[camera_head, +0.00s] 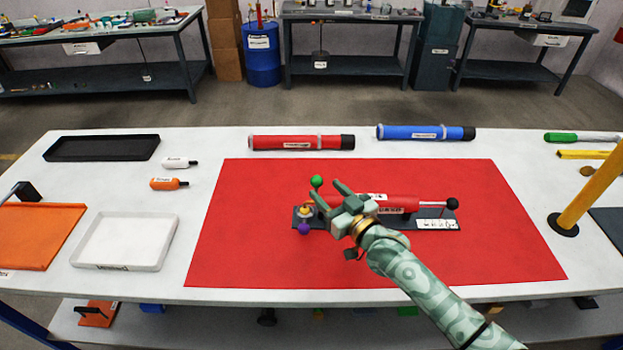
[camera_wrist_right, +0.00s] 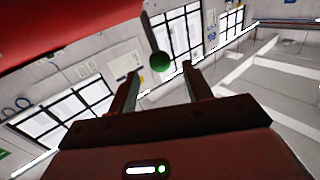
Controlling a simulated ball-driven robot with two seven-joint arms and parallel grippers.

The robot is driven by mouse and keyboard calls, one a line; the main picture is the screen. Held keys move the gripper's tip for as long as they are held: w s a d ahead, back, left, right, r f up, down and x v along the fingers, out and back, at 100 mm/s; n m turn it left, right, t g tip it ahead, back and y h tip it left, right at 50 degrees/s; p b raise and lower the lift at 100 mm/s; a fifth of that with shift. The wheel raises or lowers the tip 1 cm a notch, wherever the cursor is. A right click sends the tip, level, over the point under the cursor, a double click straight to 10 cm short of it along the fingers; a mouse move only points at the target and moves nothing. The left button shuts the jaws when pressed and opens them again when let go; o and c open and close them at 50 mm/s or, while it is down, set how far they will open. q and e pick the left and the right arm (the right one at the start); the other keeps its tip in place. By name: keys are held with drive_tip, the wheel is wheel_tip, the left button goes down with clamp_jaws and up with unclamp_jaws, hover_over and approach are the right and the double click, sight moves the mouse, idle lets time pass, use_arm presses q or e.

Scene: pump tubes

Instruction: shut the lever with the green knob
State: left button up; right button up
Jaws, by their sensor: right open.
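A pump with a red tube (camera_head: 385,200) sits on a dark base on the red mat (camera_head: 250,200). The green knob (camera_head: 317,181) stands up at the pump's left end, and the purple knob (camera_head: 304,229) is at the front of that end. A black knob (camera_head: 453,203) is at the right end. My right gripper (camera_head: 325,196) is open and empty, just right of the green knob, covering part of the pump. In the right wrist view the green knob (camera_wrist_right: 160,62) on its thin rod shows between the open fingers, with no visible contact. My left gripper is not in view.
A red tube (camera_head: 300,142) and a blue tube (camera_head: 425,132) lie behind the mat. A white tray (camera_head: 124,241), two small bottles and a black tray (camera_head: 102,148) are at left. A yellow post (camera_head: 592,188) stands at right. The mat's left part is clear.

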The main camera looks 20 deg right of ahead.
sight(312, 183)
drive_tip(key=b+x, duration=0.1)
drive_tip(key=x, duration=0.5)
drive_tip(key=shift+w+f+b, duration=0.1)
drive_tip(key=shift+w+b, duration=0.1)
drive_tip(key=shift+b, duration=0.1)
drive_tip(key=shift+w+a, duration=0.15)
drive_tip(key=shift+w, duration=0.25)
clamp_jaws()
drive_tip(key=shift+s+f+b, duration=0.1)
drive_tip(key=shift+b, duration=0.3)
drive_tip(key=s+n+t+b, duration=0.1)
drive_tip(key=b, duration=0.1)
drive_tip(key=f+n+t+y+b, duration=0.1)
drive_tip(key=b, duration=0.1)
drive_tip(key=shift+s+a, duration=0.3)
drive_tip(key=shift+s, duration=0.05)
drive_tip(key=shift+s+r+n+t+y+b, duration=0.2)
drive_tip(key=shift+n+t+y+b, duration=0.2)
drive_tip(key=shift+t+b, duration=0.1)
drive_tip(key=shift+s+a+r, duration=0.1)
drive_tip(key=shift+s+r, duration=0.05)
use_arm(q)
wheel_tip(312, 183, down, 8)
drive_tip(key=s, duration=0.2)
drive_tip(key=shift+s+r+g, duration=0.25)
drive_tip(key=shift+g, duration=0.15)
use_arm(e)
drive_tip(key=shift+r+n, duration=0.15)
drive_tip(key=shift+n, duration=0.15)
